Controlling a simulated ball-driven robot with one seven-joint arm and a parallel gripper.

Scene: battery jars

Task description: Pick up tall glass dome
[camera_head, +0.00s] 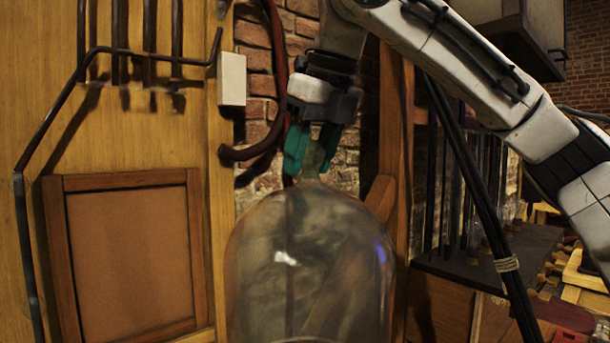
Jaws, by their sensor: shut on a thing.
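The tall glass dome (308,265) is a large clear bell with a rounded top, upright in the lower middle of the head camera view. Its lower end is cut off by the bottom edge of the picture, so I cannot tell what is under it. My gripper (311,166) points down at the top of the dome from above. Its green fingers are shut on the small knob at the dome's top. The knob is mostly hidden between the fingers.
A wooden wall with a framed brown panel (134,255) and dark pipes (70,100) stands at left. A white box (232,79) is mounted near the brick wall. At right, a dark shelf (490,255) and hanging black cables (470,180) stand close to my arm.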

